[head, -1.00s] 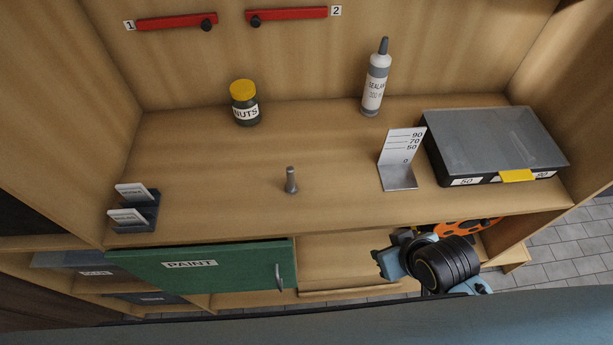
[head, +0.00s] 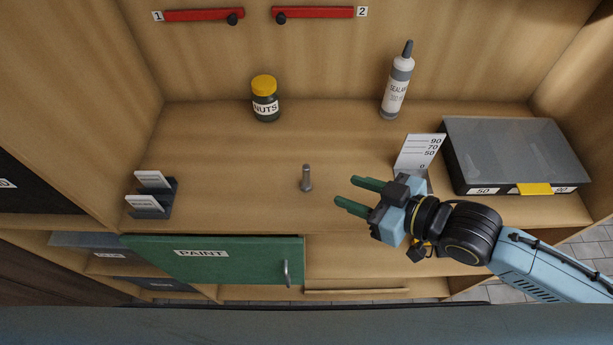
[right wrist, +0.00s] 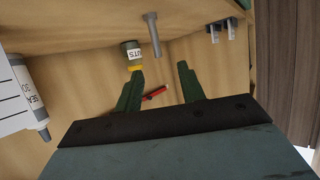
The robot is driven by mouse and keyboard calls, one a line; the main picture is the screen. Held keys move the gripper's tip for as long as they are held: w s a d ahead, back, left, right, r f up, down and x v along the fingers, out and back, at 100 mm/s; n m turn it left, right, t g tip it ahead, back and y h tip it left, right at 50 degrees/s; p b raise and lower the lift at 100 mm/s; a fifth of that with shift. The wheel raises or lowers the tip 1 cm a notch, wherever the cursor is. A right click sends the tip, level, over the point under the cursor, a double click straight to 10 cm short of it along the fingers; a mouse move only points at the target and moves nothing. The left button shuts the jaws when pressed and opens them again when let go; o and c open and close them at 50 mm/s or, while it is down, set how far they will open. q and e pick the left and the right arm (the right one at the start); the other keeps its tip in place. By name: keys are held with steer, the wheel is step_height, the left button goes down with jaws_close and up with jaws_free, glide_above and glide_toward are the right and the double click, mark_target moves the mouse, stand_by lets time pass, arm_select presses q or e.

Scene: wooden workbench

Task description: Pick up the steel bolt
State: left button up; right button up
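The steel bolt (head: 306,178) stands upright on the wooden bench top, near the middle, in the head view. It also shows in the right wrist view (right wrist: 153,36), ahead of the fingertips and between their lines. My right gripper (head: 345,191) has two green fingers spread apart with nothing between them. It is to the right of the bolt and a little nearer the front edge, pointing left towards it, not touching it. In the right wrist view the open fingers (right wrist: 160,71) show a clear gap. My left gripper is not in view.
A nuts jar (head: 265,99) and a sealant bottle (head: 396,86) stand at the back. A gauge plate (head: 418,152) and a lidded organizer box (head: 515,150) are right. A card holder (head: 153,195) is left. A green paint drawer (head: 225,262) is below the front edge. Bench around the bolt is clear.

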mark_target(309, 174)
steer(key=x, duration=0.7)
steer(key=shift+w+a, duration=0.2)
steer(key=shift+w, duration=0.05)
steer(key=shift+w+d+x, duration=0.1)
steer(key=shift+w+x, duration=0.05)
steer(key=shift+x, duration=1.2)
steer(key=shift+w+d+x, duration=0.1)
steer(key=shift+x, duration=1.2)
jaws_close()
